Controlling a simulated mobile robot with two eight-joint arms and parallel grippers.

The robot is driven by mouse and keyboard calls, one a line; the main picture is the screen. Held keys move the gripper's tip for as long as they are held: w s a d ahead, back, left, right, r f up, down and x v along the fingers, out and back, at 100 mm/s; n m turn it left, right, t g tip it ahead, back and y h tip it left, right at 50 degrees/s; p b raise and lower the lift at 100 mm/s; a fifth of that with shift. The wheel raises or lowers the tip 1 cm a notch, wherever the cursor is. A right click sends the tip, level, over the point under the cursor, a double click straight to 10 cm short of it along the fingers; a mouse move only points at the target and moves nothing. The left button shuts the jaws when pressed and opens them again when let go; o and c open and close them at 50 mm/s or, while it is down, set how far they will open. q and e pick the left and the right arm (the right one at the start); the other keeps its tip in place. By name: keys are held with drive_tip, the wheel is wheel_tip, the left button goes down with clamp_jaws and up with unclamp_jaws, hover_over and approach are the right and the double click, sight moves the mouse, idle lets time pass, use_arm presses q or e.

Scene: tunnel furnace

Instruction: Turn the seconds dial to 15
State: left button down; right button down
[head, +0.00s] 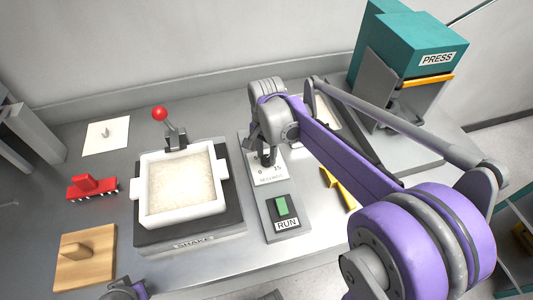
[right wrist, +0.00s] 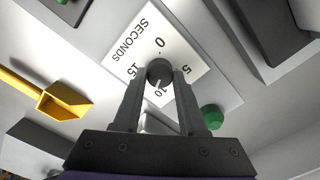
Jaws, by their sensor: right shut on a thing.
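The seconds dial (right wrist: 159,72) is a dark round knob on a white plate (right wrist: 140,30) marked SECONDS, with 0, 5, 10 and 15 around it. My right gripper (right wrist: 158,76) is shut on the dial, one finger on each side. A pale mark on the knob seems to lie towards the 10 side, but the fingers make its exact reading unclear. In the head view my right gripper (head: 267,158) reaches down over the plate (head: 270,174) and hides most of the dial. Only a piece of my left arm's end shows at the bottom edge, its jaws unclear.
A green RUN button (head: 281,206) sits just in front of the dial plate. To the left is a white tray of pale powder (head: 145,205) with a red-knobbed lever (head: 160,114) behind it. A yellow scoop (head: 337,186) lies right; the teal press (head: 420,45) stands back right.

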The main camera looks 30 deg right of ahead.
sight(267, 158)
drive_tip(key=m, duration=0.7)
use_arm(q)
drive_tip(key=shift+f, duration=0.1)
use_arm(e)
drive_tip(key=m, duration=0.6)
drive_tip(key=shift+m, duration=0.3)
idle(0.3)
drive_tip(key=shift+c, duration=2.3)
unclamp_jaws()
use_arm(q)
drive_tip(key=shift+w+r+p, duration=0.1)
drive_tip(key=shift+r+p, duration=0.25)
drive_tip(key=shift+r, duration=0.15)
use_arm(e)
wheel_tip(267, 158, up, 11)
drive_tip(key=shift+s+f, duration=0.1)
drive_tip(key=shift+f, duration=0.1)
